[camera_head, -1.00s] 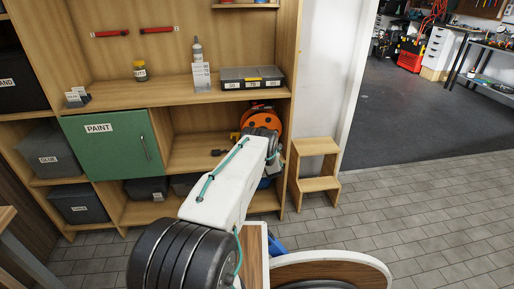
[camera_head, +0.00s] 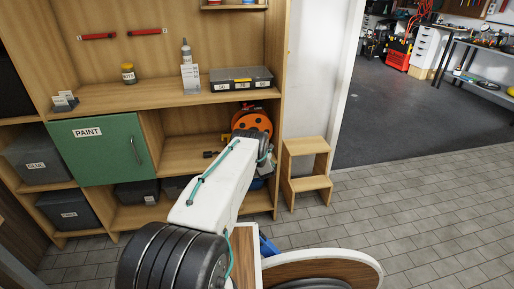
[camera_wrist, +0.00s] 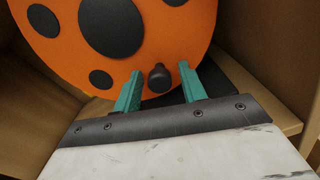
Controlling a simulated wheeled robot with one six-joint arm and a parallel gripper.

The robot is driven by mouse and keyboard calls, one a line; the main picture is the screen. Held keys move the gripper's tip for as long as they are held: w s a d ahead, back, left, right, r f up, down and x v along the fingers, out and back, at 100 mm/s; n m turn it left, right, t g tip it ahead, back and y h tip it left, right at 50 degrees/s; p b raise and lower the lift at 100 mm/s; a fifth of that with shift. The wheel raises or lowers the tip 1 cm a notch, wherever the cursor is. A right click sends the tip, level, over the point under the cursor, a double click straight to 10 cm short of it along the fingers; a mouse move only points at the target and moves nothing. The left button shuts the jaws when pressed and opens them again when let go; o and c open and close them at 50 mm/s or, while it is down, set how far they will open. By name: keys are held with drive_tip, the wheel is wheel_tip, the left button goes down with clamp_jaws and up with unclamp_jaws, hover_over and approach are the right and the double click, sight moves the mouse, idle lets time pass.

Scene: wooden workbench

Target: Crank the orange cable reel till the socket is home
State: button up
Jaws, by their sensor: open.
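The orange cable reel (camera_head: 252,122) stands on the middle shelf at the right end of the bench, partly hidden behind my arm in the head view. In the wrist view the reel (camera_wrist: 75,45) fills the upper left, an orange disc with black round spots. A black crank knob (camera_wrist: 159,77) sits at its lower edge. My gripper (camera_wrist: 157,82) is open, its two green fingers on either side of the knob. Whether they touch it I cannot tell. A small dark thing (camera_head: 210,154), perhaps the socket, lies on the shelf left of the reel.
The shelf's side walls stand close around the reel. A green PAINT door (camera_head: 97,149) is to the left. A black organizer case (camera_head: 240,78) lies on the shelf above. A wooden step stool (camera_head: 306,172) stands right of the unit. The tiled floor at right is clear.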

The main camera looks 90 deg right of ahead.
drive_tip(key=s+a, duration=0.1)
drive_tip(key=a, duration=0.6)
drive_tip(key=shift+a, duration=0.3)
drive_tip(key=shift+f, duration=0.1)
